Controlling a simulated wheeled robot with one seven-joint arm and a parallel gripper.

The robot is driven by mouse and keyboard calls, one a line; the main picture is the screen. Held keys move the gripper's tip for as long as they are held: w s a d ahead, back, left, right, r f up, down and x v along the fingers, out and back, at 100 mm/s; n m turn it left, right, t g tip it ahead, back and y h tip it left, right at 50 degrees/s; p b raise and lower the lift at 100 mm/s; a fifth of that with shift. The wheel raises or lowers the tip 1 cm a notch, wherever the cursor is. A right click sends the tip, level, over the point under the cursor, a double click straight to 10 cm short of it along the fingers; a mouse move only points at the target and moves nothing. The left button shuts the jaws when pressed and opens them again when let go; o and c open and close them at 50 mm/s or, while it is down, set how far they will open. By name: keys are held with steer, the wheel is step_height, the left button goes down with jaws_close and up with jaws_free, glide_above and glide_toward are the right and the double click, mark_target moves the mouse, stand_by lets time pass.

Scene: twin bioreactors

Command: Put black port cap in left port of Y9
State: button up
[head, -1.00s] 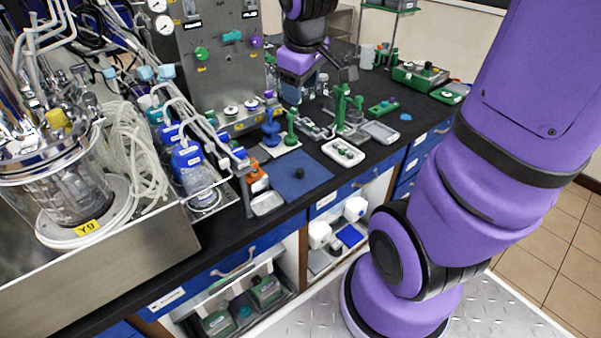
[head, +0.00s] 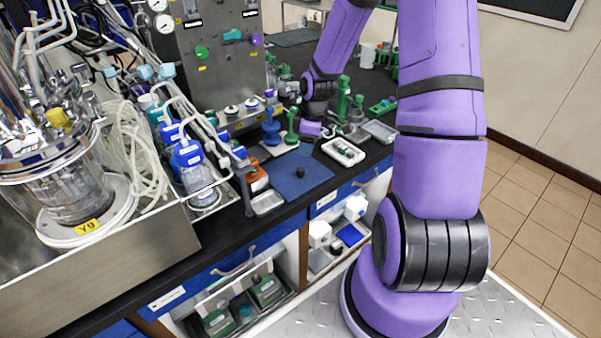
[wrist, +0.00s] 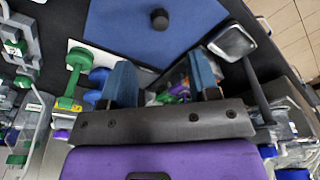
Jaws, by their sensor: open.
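The black port cap (head: 300,172) stands on a blue mat (head: 318,184) on the bench. In the wrist view the cap (wrist: 159,19) is near the top edge, on the mat (wrist: 115,32), beyond my fingertips. My gripper (head: 306,150) is just behind the mat in the head view. In the wrist view my gripper (wrist: 162,70) has its two blue fingers apart with nothing between them. The Y9 vessel (head: 72,190), with its yellow label (head: 88,227), stands at the left. A yellow fitting (head: 58,118) shows on its top; I cannot make out the left port.
A small metal tray (head: 268,204) lies left of the mat; a white tray (head: 343,151) lies right of it. Blue (head: 271,130) and green (head: 291,128) upright pieces stand behind. Blue-capped bottles (head: 188,165) and coiled tubing (head: 130,150) lie between mat and vessel.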

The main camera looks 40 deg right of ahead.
mark_target(300, 169)
steer(key=shift+w+a+f, duration=0.2)
steer(key=shift+f, duration=1.6)
steer(key=shift+w+a+f, duration=0.2)
steer(key=shift+a+f, duration=0.05)
steer(key=shift+f, duration=1.6)
steer(key=shift+w+a+f, duration=0.2)
steer(key=shift+f, duration=1.6)
steer(key=shift+c, duration=0.5)
steer(key=c, duration=0.9)
steer(key=shift+r, duration=0.15)
steer(key=shift+c, duration=0.2)
